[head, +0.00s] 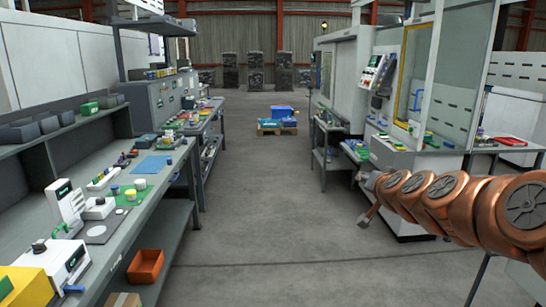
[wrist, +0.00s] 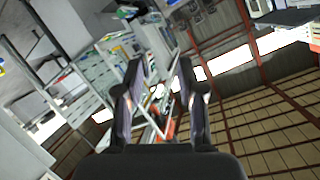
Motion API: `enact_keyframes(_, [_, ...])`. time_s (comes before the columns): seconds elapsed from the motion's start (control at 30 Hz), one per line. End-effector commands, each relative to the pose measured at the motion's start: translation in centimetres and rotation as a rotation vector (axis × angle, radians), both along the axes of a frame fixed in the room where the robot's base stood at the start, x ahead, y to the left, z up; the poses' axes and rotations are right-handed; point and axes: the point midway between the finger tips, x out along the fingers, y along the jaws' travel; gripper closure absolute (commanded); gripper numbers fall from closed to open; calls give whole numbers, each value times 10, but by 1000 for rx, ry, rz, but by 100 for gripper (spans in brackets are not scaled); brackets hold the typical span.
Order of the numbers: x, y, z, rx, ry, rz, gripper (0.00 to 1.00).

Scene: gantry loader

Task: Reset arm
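My arm, copper-coloured, reaches in from the right edge of the head view. My gripper (head: 366,200) is at its far end, out over the aisle in front of the machine on the right. In the wrist view my gripper (wrist: 160,75) shows its two dark fingers spread apart, with nothing between them. The wrist view is tilted and shows the hall's wall, roof beams and shelving beyond the fingers. The gripper touches nothing that I can see.
A long grey workbench (head: 120,222) with instruments runs along the left. An orange bin (head: 146,266) sits on its lower shelf. A white machine (head: 400,160) with a yellow-framed door stands right. A pallet with a blue box (head: 281,111) lies far back. The aisle floor (head: 265,205) is clear.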

Motion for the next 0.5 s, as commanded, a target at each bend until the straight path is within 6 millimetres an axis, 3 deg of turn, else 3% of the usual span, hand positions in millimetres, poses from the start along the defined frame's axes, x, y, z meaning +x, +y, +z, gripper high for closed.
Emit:
enact_keyframes(0.1, [-39,58,-18,-29,118,161,61])
enact_keyframes(0.23, [-96,106,-51,-69,286,315,61])
enact_keyframes(0.4, [-184,138,-97,-131,530,457,61])
enact_keyframes(0.5, [-239,142,-121,-170,681,509,61])
